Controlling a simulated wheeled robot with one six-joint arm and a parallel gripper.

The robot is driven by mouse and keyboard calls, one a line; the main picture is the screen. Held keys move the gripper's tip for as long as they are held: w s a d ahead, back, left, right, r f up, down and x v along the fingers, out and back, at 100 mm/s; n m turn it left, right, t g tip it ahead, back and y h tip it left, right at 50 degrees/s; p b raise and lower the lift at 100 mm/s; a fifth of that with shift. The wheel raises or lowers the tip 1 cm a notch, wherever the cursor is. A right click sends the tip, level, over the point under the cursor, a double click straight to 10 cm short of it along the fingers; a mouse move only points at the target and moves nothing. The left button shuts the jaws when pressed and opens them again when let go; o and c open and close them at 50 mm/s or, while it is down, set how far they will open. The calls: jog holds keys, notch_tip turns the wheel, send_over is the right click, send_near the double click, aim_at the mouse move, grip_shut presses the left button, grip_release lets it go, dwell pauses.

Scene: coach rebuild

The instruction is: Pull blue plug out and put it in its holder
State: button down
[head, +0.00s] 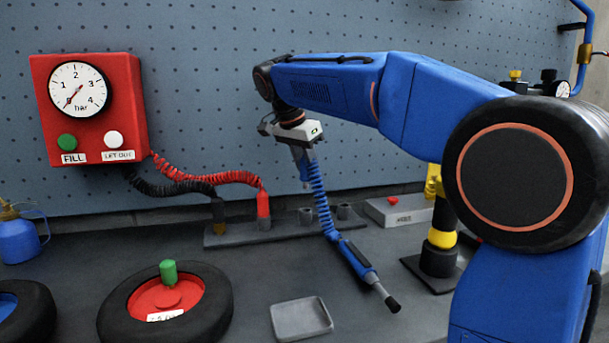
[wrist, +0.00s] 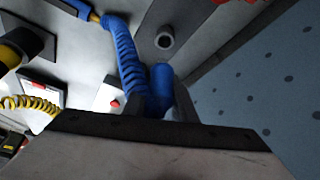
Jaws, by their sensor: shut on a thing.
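My gripper (head: 302,152) is shut on the blue plug (wrist: 162,84) and holds it in the air in front of the pegboard. The fingers hide part of the plug. A blue coiled cord (head: 320,195) hangs from the plug down to a blue tool with a black tip (head: 370,275) on the bench; the cord also shows in the wrist view (wrist: 126,60). A grey holder strip (head: 282,228) lies along the back of the bench, below my gripper. It has two empty round cups, one left of the cord (head: 306,215) and one right (head: 343,211). One empty cup (wrist: 165,38) shows in the wrist view.
Red (head: 263,210) and black (head: 218,212) plugs stand at the strip's left part, with cords from the red gauge box (head: 120,130). A grey box with a red button (head: 400,209) is right of the strip. A wheel (head: 120,315) and grey tray (head: 300,318) lie in front.

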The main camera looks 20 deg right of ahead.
aim_at(307, 185)
jog(key=shift+f, duration=2.45)
jog(key=shift+f, duration=1.6)
jog(key=c, duration=1.4)
grip_release()
